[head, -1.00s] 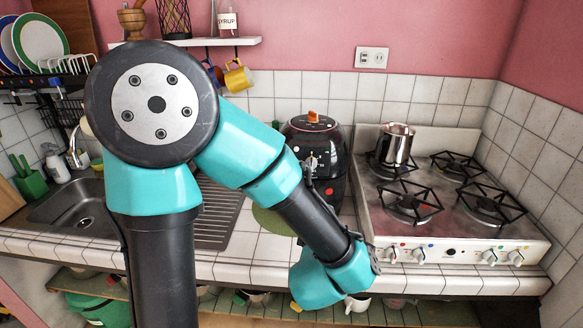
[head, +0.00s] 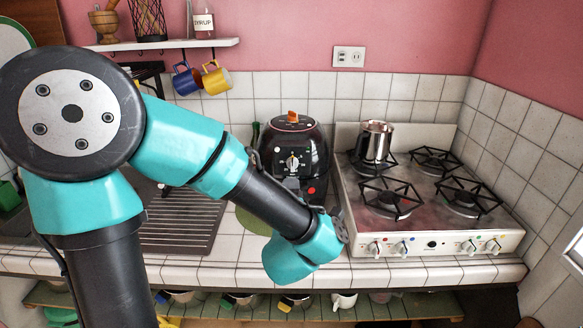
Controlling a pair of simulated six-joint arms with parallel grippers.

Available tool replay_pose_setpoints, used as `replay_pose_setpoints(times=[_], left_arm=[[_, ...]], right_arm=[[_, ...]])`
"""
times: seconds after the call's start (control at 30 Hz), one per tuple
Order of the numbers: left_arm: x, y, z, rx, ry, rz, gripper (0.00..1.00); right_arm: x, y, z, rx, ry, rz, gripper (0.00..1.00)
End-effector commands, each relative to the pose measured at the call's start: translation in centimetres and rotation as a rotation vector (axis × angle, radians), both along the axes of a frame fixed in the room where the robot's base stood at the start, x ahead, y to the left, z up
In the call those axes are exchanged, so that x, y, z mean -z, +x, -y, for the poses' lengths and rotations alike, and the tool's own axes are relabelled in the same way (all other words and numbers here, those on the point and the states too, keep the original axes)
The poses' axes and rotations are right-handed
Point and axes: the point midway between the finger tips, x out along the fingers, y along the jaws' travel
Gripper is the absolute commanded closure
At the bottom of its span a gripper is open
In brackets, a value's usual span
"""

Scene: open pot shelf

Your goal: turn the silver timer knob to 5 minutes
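The silver timer knob (head: 292,163) is a small bright dial on the upper front of the black air fryer (head: 314,158). The fryer stands on the tiled counter, left of the stove, with an orange piece on top. My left arm reaches in from the left, and its teal wrist hangs in front of the fryer's lower part. I cannot make out the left gripper's fingers or whether they touch anything; a greyish part below the knob is too small to identify. The knob's marks are too small to read. My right gripper is not in view.
A stove (head: 435,246) with a silver pot (head: 374,143) on a back burner stands right of the fryer. A ribbed drainboard (head: 180,226) lies to the left. Blue (head: 186,80) and yellow (head: 217,79) mugs hang under the wall shelf (head: 170,44).

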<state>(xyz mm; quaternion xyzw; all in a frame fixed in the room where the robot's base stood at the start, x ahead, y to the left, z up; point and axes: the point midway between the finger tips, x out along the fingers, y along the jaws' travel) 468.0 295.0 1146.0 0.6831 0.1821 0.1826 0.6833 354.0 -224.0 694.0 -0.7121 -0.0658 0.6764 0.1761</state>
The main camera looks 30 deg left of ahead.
Motion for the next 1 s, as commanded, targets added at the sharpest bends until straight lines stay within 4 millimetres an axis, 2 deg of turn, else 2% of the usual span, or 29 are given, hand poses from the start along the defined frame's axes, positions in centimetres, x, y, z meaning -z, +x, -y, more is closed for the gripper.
replay_pose_setpoints(times=[0.7, 1.0], left_arm=[[0.0, 10.4, -6.0, -0.001, 0.000, 0.000, 0.38], [0.0, 12.1, -7.0, 0.000, 0.000, 0.000, 0.38]], right_arm=[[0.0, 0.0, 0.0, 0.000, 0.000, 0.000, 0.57], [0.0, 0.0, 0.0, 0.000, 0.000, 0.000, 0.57]])
